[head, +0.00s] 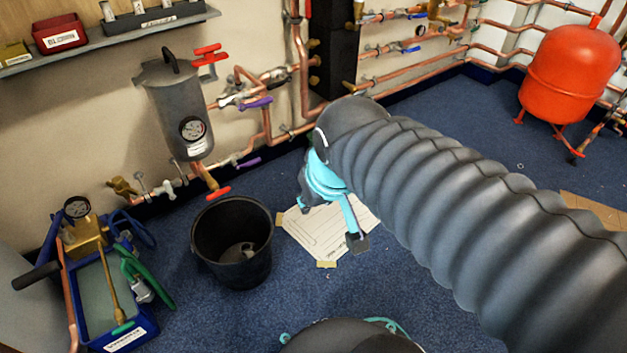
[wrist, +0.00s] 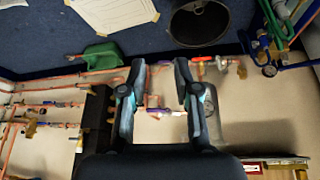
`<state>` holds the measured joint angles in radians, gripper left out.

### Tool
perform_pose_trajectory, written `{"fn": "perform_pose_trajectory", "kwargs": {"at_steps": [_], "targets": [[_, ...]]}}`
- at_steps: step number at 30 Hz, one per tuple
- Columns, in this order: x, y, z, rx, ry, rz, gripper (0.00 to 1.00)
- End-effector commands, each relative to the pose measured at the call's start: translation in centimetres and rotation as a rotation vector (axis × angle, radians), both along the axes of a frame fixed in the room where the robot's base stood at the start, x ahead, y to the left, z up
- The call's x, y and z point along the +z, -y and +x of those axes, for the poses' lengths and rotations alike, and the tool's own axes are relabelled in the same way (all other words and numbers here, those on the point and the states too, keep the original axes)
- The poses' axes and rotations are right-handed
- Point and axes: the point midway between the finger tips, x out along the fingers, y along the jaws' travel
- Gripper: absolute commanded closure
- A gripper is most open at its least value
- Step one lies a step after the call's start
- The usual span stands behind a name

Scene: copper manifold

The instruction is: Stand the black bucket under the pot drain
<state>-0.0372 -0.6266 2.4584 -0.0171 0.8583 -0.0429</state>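The black bucket (head: 215,262) stands upright on the blue floor in the head view, with a small greyish thing inside. It also shows at the top edge of the wrist view (wrist: 186,27), partly cut off. The grey pot (head: 172,108) with a round gauge is on the wall behind it. The pot drain (head: 209,181), with a red handle, ends just above the bucket's back rim in the picture; I cannot tell whether the mouth is over the opening. My gripper (head: 332,222) is right of the bucket, apart from it. Its fingers are spread and empty in the wrist view (wrist: 161,64).
A blue tray (head: 124,337) with a pump and green-handled tool lies left of the bucket. A paper sheet (head: 330,232) lies on the floor to its right. A green scoop (wrist: 97,54) lies by the wall. A red tank (head: 568,75) stands far right. Copper pipes line the wall.

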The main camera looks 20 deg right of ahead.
Motion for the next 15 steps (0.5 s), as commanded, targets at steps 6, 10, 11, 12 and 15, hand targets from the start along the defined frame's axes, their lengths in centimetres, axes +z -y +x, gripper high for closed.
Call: {"fn": "perform_pose_trajectory", "kwargs": {"at_steps": [6,10,11,12,15], "targets": [[0.6,0.6,-2.8,-0.071,0.036,0.032,0.69],[0.6,0.7,-3.2,-0.081,0.040,0.038,0.69],[0.6,0.7,-3.2,-0.082,0.040,0.038,0.69],[0.6,0.7,-3.2,-0.082,0.040,0.038,0.69],[0.6,0.7,-3.2,-0.081,0.039,0.038,0.69]]}}
